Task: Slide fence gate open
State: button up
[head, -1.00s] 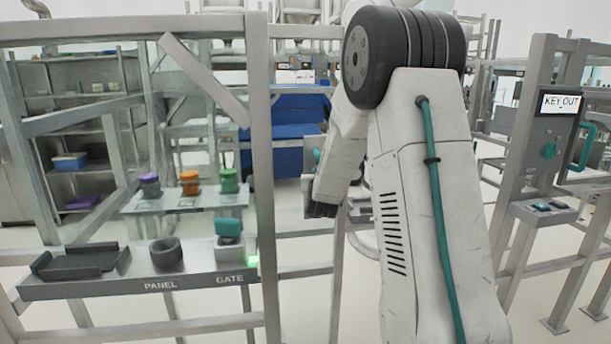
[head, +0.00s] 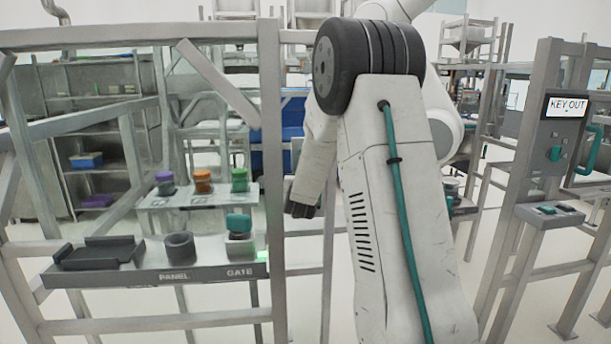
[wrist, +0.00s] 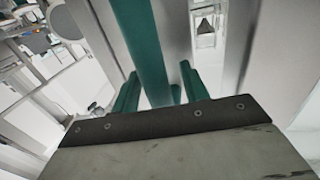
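In the wrist view a long teal bar (wrist: 146,45), which looks like a gate handle, runs in front of a pale grey upright (wrist: 176,35). My gripper (wrist: 160,88) has its two teal fingers on either side of this bar. A gap shows between the bar and the right finger, so the gripper looks open around it. Contact with the left finger cannot be told. In the head view my own arm hides the gripper and most of the gate. A grey fence post (head: 271,150) stands left of my arm.
A shelf marked PANEL and GATE (head: 160,276) holds a dark tray (head: 100,253), a dark ring (head: 180,246) and a teal-topped key piece (head: 239,224). A KEY OUT post (head: 525,170) stands at the right. A blue bin (head: 293,120) shows behind the fence. Pale floor lies between the posts.

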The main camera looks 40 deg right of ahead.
jog(key=v, duration=0.7)
jog(key=shift+s+a, duration=0.25)
jog(key=shift+s, duration=0.05)
jog(key=shift+r, duration=0.1)
dwell(0.3)
jog(key=a+f+n+g+y, duration=0.1)
jog(key=a+f+y, duration=0.1)
jog(key=f, duration=0.2)
jog(key=a+f+g+y, duration=0.1)
jog(key=a+f+y, duration=0.1)
jog(key=f+y, duration=0.15)
jog(key=s+a+f+n+g+y, duration=0.25)
jog(key=s+a+y, duration=0.3)
jog(key=a, duration=0.45)
jog(key=s+a+r+n+g, duration=0.1)
jog(key=s+a+r+g, duration=0.1)
jog(key=s+a, duration=0.3)
jog(key=s+a+r+n+g+y, duration=0.1)
jog(key=s+a+r, duration=0.4)
jog(key=s, duration=0.9)
jog(key=s+a+r+n+g, duration=0.3)
jog(key=s+a, duration=0.4)
jog(key=s, duration=0.3)
jog(key=shift+s+r+g+y, duration=0.2)
jog(key=shift+r+g+y, duration=0.1)
jog(key=shift+g+y, duration=0.15)
